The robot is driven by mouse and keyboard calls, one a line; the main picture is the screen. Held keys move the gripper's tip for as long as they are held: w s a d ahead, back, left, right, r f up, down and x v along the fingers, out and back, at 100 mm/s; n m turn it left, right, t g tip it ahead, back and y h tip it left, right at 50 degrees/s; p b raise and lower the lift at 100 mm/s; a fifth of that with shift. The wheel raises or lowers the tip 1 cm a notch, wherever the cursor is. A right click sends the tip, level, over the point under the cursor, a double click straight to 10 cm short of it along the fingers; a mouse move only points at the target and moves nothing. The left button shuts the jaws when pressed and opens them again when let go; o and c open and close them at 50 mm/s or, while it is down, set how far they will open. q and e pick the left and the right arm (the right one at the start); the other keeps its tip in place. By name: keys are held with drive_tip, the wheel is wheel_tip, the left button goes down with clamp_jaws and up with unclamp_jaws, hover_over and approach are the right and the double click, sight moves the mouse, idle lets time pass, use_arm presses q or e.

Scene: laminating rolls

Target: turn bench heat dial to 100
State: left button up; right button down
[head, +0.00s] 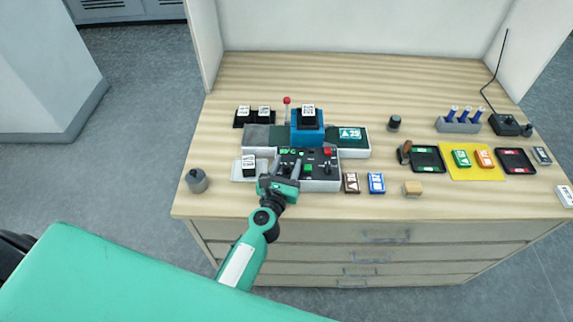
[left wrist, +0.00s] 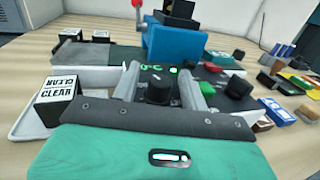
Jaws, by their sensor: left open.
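The bench control panel (head: 316,185) is a dark-topped box at the front middle of the bench. It has a green lit display (left wrist: 155,68) that is too small to read for certain, and black dials. One black dial (left wrist: 158,91) stands between the fingers of my left gripper (left wrist: 160,80), with a visible gap on each side. In the head view my left gripper (head: 286,163) reaches over the panel's left part, open, and partly hides that dial. A second black dial (left wrist: 238,87) is at the panel's right. My right gripper is not in view.
A blue laminator block (head: 307,132) stands behind the panel, with a red-knobbed lever (head: 287,101) beside it. A white tray with a CLEAR block (head: 249,164) is just left of my gripper. Brown and blue boxes (head: 376,183) lie right. The bench's front left is mostly free.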

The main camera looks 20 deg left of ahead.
use_arm(q)
drive_tip(key=c, duration=0.9)
